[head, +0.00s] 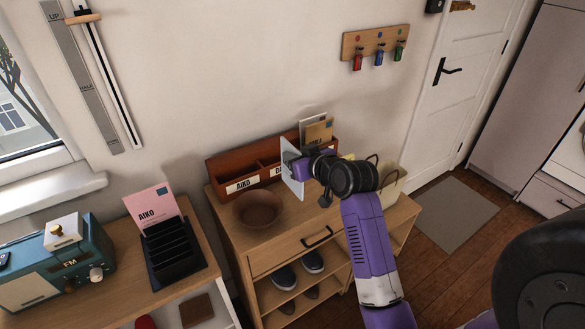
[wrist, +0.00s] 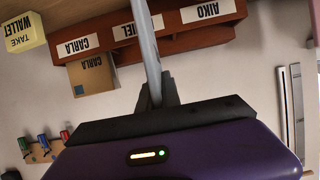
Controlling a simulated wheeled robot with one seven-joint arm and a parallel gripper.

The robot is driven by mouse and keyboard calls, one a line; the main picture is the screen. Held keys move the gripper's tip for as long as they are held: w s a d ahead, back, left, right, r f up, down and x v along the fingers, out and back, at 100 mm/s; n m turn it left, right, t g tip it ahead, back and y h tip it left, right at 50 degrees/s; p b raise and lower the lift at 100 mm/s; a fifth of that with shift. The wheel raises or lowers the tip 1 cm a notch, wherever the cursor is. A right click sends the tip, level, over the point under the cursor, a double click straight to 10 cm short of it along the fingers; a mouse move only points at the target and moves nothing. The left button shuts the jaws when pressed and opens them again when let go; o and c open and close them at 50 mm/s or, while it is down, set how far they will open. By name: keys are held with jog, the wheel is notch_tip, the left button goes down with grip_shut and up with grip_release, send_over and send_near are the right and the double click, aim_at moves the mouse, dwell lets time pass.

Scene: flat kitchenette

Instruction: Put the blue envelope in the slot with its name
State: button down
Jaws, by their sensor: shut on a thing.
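My gripper (head: 301,168) is shut on the blue envelope (head: 291,174), a pale blue sheet held upright in front of the mail sorter. The wrist view shows the envelope (wrist: 146,45) nearly edge-on between the fingers; its name cannot be read. The reddish-brown sorter (head: 225,168) stands on the cabinet against the wall. Its labels read AIKO (wrist: 200,11), a partly covered one ending in IEL (wrist: 122,30), and CARLA (wrist: 78,45). The envelope crosses in front of the middle label. A brown CARLA envelope (wrist: 91,75) stands in the CARLA slot. Contact between envelope and sorter cannot be told.
A brown bowl (head: 258,209) sits on the cabinet before the AIKO slot. A pink AIKO envelope (head: 152,204) stands in a black rack (head: 172,250) at left, beside a teal radio (head: 62,262). A yellow TAKE WALLET sign (wrist: 25,32) and a bag (head: 390,182) are beyond my gripper.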

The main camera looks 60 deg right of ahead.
send_over(292, 190)
jog(key=shift+d+f, duration=0.15)
jog(key=shift+f, duration=0.95)
jog(key=shift+d+f, duration=0.15)
jog(key=shift+f, duration=0.9)
jog(key=shift+f, duration=0.2)
jog(key=c, duration=1.5)
grip_release()
jog(key=shift+c, duration=0.2)
jog(key=shift+r, duration=0.1)
